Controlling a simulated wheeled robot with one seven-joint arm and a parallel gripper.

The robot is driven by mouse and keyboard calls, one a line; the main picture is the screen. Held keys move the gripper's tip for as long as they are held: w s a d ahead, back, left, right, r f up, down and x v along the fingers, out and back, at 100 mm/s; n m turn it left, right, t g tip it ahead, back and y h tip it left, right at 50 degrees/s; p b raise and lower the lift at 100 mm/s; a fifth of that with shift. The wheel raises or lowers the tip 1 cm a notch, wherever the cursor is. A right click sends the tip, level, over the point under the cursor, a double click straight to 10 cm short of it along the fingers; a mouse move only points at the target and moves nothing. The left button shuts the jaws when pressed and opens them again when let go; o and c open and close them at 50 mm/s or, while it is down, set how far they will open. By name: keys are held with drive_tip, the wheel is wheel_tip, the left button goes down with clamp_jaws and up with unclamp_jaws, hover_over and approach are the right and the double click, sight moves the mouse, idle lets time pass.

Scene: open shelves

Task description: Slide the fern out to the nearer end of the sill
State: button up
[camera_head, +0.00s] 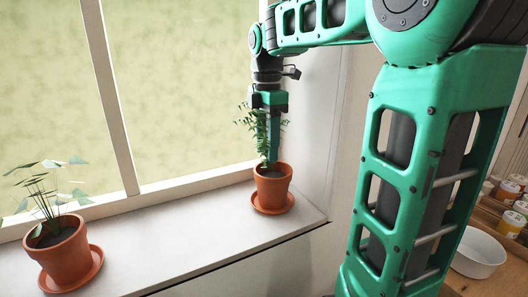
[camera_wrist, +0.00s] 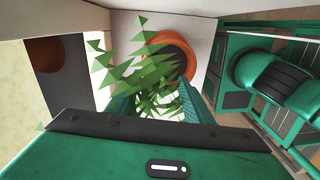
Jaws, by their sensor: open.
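The fern (camera_head: 247,122) has feathery green leaves and grows in a terracotta pot (camera_head: 271,188) on a terracotta saucer. It stands upright near the right end of the white sill (camera_head: 190,250), close to the window frame. In the wrist view the fern's leaves (camera_wrist: 135,72) cover part of the orange pot rim (camera_wrist: 190,55). My gripper (camera_head: 272,158) points down into the foliage just above the pot. In the wrist view my gripper (camera_wrist: 156,92) has its fingers apart, with leaves between and around them. Whether a finger touches the pot is hidden.
A second potted plant (camera_head: 63,250), with broad leaves, stands on its own saucer at the left of the sill. The sill between the pots is clear. A white bowl (camera_head: 478,254) and several jars (camera_head: 512,195) sit on wooden shelves at right.

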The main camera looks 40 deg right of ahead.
drive_tip(key=shift+f, duration=0.8)
clamp_jaws()
drive_tip(key=shift+s, duration=0.15)
drive_tip(key=shift+s, duration=1)
unclamp_jaws()
